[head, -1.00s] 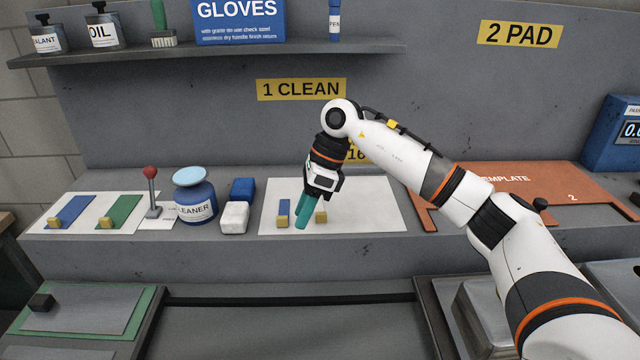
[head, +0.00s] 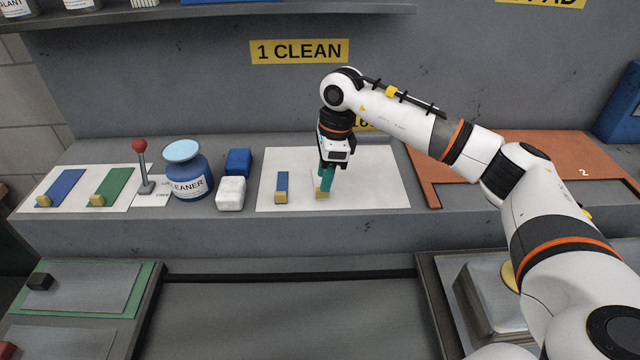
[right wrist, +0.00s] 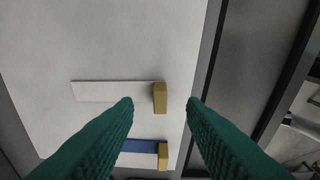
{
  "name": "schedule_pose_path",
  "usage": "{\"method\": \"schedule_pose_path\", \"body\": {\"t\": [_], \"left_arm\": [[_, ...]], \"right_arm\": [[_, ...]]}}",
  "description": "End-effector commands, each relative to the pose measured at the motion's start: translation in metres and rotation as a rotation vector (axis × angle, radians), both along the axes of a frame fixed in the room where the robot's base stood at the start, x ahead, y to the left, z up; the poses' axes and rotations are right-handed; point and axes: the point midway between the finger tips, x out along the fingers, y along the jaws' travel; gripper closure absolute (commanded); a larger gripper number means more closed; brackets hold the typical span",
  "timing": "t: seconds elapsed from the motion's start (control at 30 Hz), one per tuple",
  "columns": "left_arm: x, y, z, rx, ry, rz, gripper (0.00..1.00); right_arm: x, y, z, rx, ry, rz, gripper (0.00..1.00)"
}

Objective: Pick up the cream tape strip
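The cream tape strip (right wrist: 112,91) lies flat on a white sheet in the right wrist view, with a tan block (right wrist: 160,97) at its right end. In the head view this block (head: 321,195) shows just below my right gripper (head: 325,187), which hides most of the strip. My right gripper (right wrist: 158,103) is open and points down. Its teal fingertips are apart, with the tan block showing between them in the wrist view; I see no grip on it. My left gripper is out of view.
A blue strip (head: 282,182) with its own tan block lies beside it on the white sheet (head: 375,180). A white block (head: 230,193), a blue block (head: 238,161) and a cleaner jar (head: 188,178) stand to the left. An orange template (head: 520,150) lies to the right.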

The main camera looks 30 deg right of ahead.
Motion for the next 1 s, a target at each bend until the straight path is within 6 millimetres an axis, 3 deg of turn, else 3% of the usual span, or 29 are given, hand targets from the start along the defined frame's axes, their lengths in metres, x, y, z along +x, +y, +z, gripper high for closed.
{"method": "schedule_pose_path", "body": {"t": [0.1, 0.23, 0.5, 0.73, 1.0], "left_arm": [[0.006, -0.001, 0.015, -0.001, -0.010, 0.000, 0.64], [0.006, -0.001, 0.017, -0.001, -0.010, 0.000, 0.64], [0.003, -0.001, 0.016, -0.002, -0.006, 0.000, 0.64], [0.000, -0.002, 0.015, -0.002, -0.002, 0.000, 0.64], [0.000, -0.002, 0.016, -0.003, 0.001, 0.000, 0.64]], "right_arm": [[0.001, 0.004, -0.016, 0.000, 0.005, 0.001, 0.63], [0.002, 0.005, -0.032, 0.001, 0.003, -0.001, 0.63], [0.003, 0.006, -0.037, 0.000, 0.001, 0.000, 0.63], [0.003, 0.006, -0.037, 0.000, 0.001, 0.000, 0.99], [0.003, 0.006, -0.036, 0.001, 0.001, 0.000, 1.00]]}}
